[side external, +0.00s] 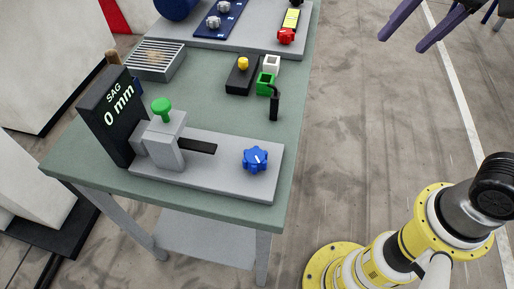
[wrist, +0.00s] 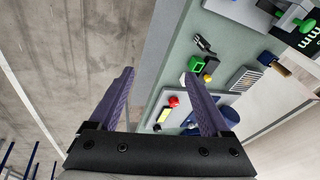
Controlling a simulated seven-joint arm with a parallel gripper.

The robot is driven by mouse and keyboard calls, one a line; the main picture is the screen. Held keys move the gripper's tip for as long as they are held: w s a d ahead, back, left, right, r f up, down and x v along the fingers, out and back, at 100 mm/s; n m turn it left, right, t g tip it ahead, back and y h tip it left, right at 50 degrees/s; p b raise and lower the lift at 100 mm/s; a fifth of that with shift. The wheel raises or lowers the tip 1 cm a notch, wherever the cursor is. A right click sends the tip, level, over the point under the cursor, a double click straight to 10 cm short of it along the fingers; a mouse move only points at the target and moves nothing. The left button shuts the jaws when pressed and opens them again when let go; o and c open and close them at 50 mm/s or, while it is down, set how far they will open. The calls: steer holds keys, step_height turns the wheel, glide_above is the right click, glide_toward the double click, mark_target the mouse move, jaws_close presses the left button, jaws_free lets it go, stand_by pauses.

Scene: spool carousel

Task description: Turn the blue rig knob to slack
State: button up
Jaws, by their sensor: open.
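The blue rig knob (side external: 256,160) is a lobed knob on the right end of the grey rig base (side external: 215,175), near the table's front right corner. A white mark shows on its face; no slack label is readable. The rig carries a black display (side external: 112,110) reading "SAG 0 mm" and a grey block with a green knob (side external: 161,105). My gripper (side external: 402,42) has purple fingers and is open and empty, high at the upper right, well apart from the knob. In the wrist view the gripper (wrist: 160,75) is also open, and I cannot make out the blue knob.
A grey platform (side external: 220,38) stands farther back.

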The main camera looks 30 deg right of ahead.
steer(key=w+a+g, duration=0.1)
steer(key=w+a, duration=0.4)
steer(key=a, duration=0.2)
steer(key=n+g, duration=0.3)
glide_above(255, 155)
step_height(255, 155, down, 9)
steer(key=shift+h, duration=0.4)
step_height(255, 155, down, 13)
steer(key=shift+f, duration=0.2)
jaws_close()
